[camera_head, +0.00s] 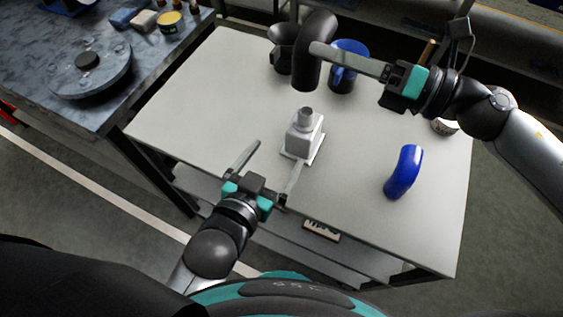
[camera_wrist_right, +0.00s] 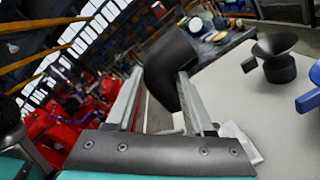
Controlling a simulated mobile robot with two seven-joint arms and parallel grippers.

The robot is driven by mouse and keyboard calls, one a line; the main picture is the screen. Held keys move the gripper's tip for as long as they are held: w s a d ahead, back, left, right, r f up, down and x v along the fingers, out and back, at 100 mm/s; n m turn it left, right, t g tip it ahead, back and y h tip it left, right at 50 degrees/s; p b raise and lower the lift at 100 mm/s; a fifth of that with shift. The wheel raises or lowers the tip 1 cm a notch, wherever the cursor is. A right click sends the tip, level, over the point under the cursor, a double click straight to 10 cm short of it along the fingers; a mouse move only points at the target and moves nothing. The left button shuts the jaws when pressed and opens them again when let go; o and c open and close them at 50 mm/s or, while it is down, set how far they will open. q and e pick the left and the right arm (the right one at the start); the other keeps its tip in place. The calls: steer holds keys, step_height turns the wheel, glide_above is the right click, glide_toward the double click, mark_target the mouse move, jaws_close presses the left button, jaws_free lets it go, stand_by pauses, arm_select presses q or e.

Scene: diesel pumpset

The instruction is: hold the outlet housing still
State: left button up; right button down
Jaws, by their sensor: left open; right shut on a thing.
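The outlet housing (camera_head: 301,139), a pale grey block with a round neck on top and a flat base, stands upright near the middle of the white table (camera_head: 215,100). My left gripper (camera_head: 275,158) is open and empty at its near left side. One fingertip is close to the housing's base; I cannot tell whether it touches. My right gripper (camera_head: 318,50) is shut on a dark elbow hose (camera_head: 314,68), held up behind the housing. The dark elbow hose also shows between the fingers in the right wrist view (camera_wrist_right: 172,66). A pale part low in that view is mostly hidden.
A blue elbow hose (camera_head: 403,172) lies to the right on the table. A dark funnel-topped vessel (camera_head: 281,57) and a blue vessel (camera_head: 347,66) stand at the back. A second bench (camera_head: 60,102) with a round plate (camera_head: 91,71) is at left. The table's left part is clear.

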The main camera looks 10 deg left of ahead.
mark_target(304, 133)
arm_select(q)
steer(key=shift+s+d+r, duration=0.15)
steer(key=shift+s+d, duration=0.45)
steer(key=shift+d, duration=0.25)
steer(key=shift+w+d, duration=0.1)
steer(key=shift+w, duration=0.15)
steer(key=x, duration=1.1)
steer(key=shift+w+f, duration=0.1)
steer(key=shift+f, duration=0.15)
steer(key=shift+c, duration=0.4)
jaws_close()
steer(key=shift+c, duration=0.2)
jaws_free()
jaws_close()
